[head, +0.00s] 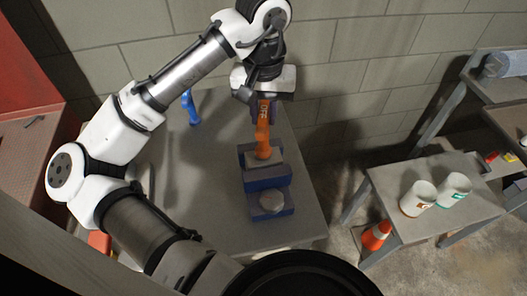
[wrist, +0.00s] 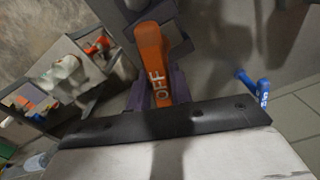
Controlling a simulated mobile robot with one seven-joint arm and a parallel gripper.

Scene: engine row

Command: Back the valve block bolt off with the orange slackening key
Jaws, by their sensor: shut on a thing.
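My gripper (head: 264,106) is shut on the upper part of the orange slackening key (head: 263,138). In the wrist view the key (wrist: 152,55) reads "OFF" and stands between the purple fingers of my gripper (wrist: 160,93). The key points down, and its lower end is at the top of the blue valve block (head: 265,182) on the grey table. The key's end hides the bolt, so I cannot tell whether it is seated on it. The block has a lower front step with a round grey disc (head: 272,202) on it.
A blue key (head: 191,108) stands at the table's (head: 205,190) back left; it also shows in the wrist view (wrist: 255,88).

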